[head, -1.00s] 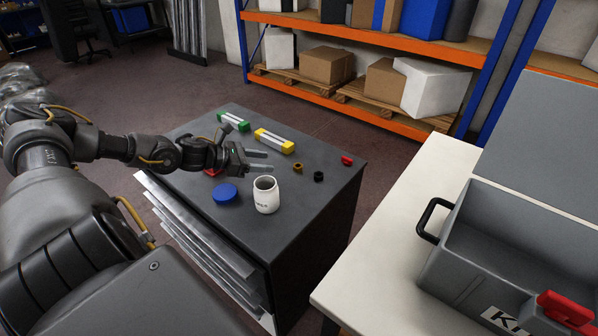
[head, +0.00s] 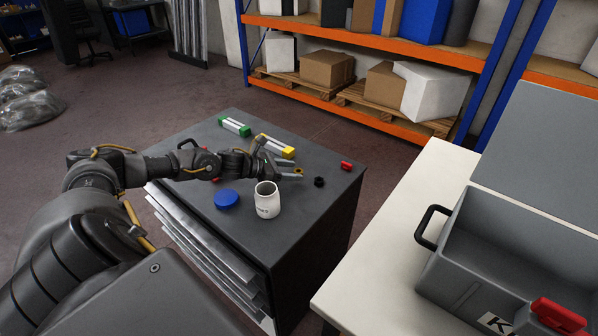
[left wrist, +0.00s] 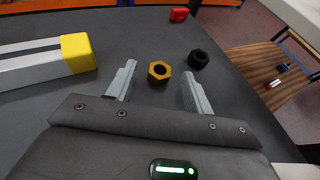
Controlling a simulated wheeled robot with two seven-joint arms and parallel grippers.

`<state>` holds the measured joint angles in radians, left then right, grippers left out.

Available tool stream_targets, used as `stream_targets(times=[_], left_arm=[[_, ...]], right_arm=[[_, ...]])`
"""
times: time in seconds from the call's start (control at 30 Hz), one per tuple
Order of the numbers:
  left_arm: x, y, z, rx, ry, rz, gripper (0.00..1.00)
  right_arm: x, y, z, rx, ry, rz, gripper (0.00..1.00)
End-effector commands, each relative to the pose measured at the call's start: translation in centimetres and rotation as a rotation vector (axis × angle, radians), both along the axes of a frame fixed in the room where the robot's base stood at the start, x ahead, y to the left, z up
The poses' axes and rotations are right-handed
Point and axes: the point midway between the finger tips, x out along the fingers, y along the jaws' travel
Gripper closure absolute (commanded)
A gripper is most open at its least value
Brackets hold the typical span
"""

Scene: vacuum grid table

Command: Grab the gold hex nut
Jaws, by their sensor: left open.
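The gold hex nut (left wrist: 159,71) lies flat on the dark table top (head: 300,220). In the left wrist view it sits between and slightly beyond the two fingertips, apart from both. In the head view the nut (head: 298,171) shows at the tips of my left gripper (head: 291,170), partly hidden by a finger. My left gripper (left wrist: 157,82) is open and empty, low over the table. My right gripper is not in view.
A black nut (left wrist: 198,59) lies just right of the gold one. A yellow-ended bar (left wrist: 75,53) lies left of the fingers. A red piece (head: 346,165) lies farther off. A white jar (head: 267,201) and blue lid (head: 227,199) stand nearer.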

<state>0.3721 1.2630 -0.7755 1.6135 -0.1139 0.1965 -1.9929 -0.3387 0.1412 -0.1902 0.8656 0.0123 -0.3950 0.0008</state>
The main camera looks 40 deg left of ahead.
Motion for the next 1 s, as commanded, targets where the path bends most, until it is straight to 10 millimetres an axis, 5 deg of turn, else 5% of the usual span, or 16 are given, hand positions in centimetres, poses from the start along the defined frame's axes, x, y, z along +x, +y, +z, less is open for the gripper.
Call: stream_targets(times=[0.37, 0.73, 1.0], left_arm=[[1.03, -0.52, -0.51, 0.002, 0.001, 0.001, 0.48], [1.01, -0.54, -0.51, 0.002, 0.0, 0.001, 0.97], [1.02, -0.53, -0.38, 0.002, 0.0, 0.001, 0.97]], right_arm=[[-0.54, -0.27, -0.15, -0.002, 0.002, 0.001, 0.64], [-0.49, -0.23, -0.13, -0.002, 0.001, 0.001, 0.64], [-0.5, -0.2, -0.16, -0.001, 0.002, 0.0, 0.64]])
